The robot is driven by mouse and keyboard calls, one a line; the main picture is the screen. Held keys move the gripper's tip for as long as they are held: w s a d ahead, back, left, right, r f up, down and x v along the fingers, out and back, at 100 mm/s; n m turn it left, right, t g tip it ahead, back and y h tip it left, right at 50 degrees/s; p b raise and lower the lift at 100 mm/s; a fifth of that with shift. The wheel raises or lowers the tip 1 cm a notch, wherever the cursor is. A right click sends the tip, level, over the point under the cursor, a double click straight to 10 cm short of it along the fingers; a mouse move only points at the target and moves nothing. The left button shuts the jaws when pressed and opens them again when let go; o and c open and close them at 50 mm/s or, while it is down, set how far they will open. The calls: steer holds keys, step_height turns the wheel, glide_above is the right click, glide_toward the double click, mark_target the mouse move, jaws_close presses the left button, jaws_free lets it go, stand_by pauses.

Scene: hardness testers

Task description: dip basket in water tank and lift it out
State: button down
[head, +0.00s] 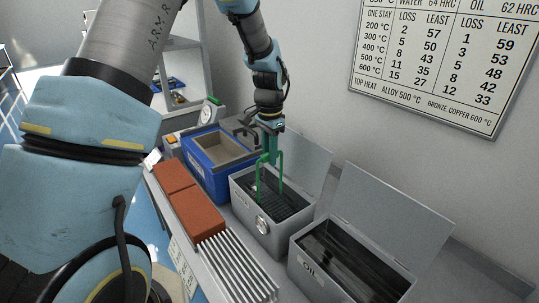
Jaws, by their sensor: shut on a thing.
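My gripper (270,127) points down at the end of my arm, over the middle tank. It is shut on the top of the green handle of the basket (281,172). The basket's handle stands upright above the grey metal water tank (280,240), whose lid is open at the back. The lower part of the basket appears to be down inside the tank opening. A dark ribbed surface shows inside the tank; I cannot tell how deep the basket sits or where the water level is.
A similar grey tank marked OIL (309,270) stands at the right with its lid open. A blue box (218,181) stands to the left. Red bricks (195,213) and a ribbed metal rack (238,268) lie in front. A chart (437,57) hangs on the wall.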

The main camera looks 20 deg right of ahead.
steer(key=shift+f, duration=0.15)
steer(key=shift+f+b, duration=0.5)
steer(key=shift+f, duration=0.25)
steer(key=shift+r, duration=0.1)
step_height(320, 180, up, 12)
steer(key=p, duration=0.8)
steer(key=shift+f, duration=0.35)
stand_by(1.1)
